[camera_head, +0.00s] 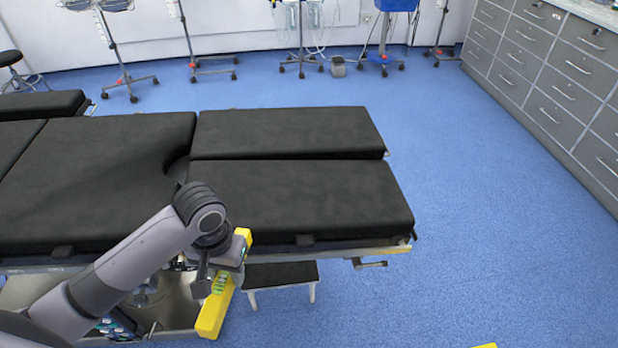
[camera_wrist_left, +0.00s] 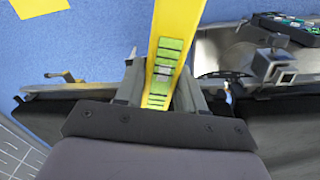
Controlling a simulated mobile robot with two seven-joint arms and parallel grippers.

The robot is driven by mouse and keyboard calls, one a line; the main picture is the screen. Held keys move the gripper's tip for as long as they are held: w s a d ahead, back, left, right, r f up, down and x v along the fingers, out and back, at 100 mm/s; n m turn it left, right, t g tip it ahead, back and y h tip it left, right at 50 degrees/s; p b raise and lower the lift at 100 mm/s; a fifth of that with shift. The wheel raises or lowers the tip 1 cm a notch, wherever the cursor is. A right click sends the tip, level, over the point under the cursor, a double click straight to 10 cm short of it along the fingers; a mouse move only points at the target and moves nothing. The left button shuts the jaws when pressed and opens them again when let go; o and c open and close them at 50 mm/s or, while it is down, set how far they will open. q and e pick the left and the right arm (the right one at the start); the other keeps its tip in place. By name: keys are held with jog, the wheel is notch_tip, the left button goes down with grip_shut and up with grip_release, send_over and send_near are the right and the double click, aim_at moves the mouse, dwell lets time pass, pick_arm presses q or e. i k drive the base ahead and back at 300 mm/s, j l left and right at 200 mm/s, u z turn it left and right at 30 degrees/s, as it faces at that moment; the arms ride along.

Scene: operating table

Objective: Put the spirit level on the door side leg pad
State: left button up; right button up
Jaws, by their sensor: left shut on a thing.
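The spirit level (camera_head: 210,318) is a long yellow bar with green vials. My left gripper (camera_head: 222,268) is shut on it, and it hangs beside the near edge of the operating table, tilted in the picture. In the left wrist view the level (camera_wrist_left: 178,25) runs up between the fingers of the gripper (camera_wrist_left: 162,90), its green vial strip facing the camera. Two black leg pads lie side by side at the table's right end: a far one (camera_head: 290,132) and a near one (camera_head: 300,197). Both look bare. No door shows, so I cannot tell which is door side. My right gripper is not in view.
A small black-topped step stool (camera_head: 282,275) stands under the near pad's side. A metal rail with a clamp (camera_head: 370,263) runs along that side. Grey drawers (camera_head: 545,75) line the right wall. Wheeled stands are at the back.

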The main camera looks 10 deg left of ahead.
aim_at(288, 197)
jog(key=i+l, duration=0.2)
jog(key=l, duration=0.15)
jog(key=i+l+u, duration=0.1)
jog(key=i+l, duration=0.35)
jog(key=l, duration=0.25)
